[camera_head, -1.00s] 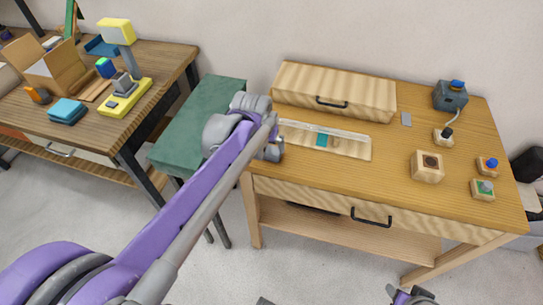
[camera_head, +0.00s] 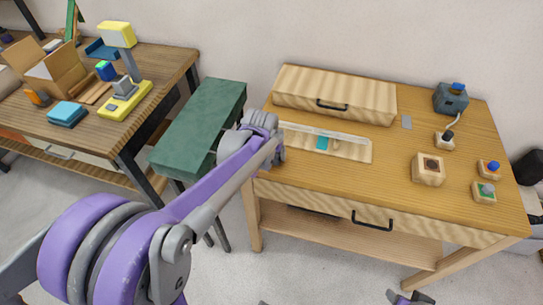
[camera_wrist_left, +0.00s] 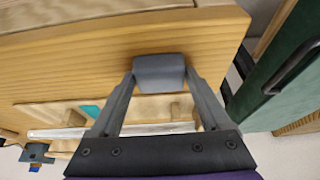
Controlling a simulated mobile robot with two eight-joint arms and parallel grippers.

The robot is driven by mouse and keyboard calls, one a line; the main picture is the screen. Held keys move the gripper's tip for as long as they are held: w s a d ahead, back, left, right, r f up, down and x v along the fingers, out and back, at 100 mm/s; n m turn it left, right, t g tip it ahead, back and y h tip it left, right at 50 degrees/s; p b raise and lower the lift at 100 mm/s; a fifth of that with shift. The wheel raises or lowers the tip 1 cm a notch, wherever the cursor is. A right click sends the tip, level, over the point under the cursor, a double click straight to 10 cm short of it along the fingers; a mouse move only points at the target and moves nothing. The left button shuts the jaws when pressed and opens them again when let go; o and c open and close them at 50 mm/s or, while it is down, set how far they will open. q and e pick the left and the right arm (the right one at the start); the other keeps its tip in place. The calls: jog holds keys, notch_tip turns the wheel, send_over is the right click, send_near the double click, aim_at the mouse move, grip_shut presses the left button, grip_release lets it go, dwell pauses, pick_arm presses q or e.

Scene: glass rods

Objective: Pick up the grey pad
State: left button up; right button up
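The grey pad (camera_wrist_left: 160,72) is a thick block with rounded edges in the left wrist view, over the wooden table top near its left end. My left gripper (camera_wrist_left: 160,84) has one finger on each side of it, with no gap that I can see, so it looks shut on the pad. I cannot tell whether the pad still rests on the table. In the head view my left gripper (camera_head: 277,151) is at the table's left end, and the pad is hidden there. My right gripper (camera_head: 408,297) shows only partly at the bottom edge; its opening is unclear.
A pale rack (camera_head: 350,151) with a clear rod and a teal piece lies beside the left gripper. A wooden drawer box (camera_head: 335,95) stands behind it. A small flat grey plate (camera_head: 406,121), wooden blocks (camera_head: 428,169) and a blue-grey device (camera_head: 450,97) are to the right. A green cabinet (camera_head: 205,115) stands left.

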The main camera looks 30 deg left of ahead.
aim_at(271, 156)
pick_arm(q)
jog(key=c, duration=1)
notch_tip(271, 156, up, 10)
jog(key=p, duration=0.1)
jog(key=o, duration=0.9)
jog(key=c, duration=0.6)
jog(key=shift+s, duration=0.1)
jog(key=shift+c, duration=0.2)
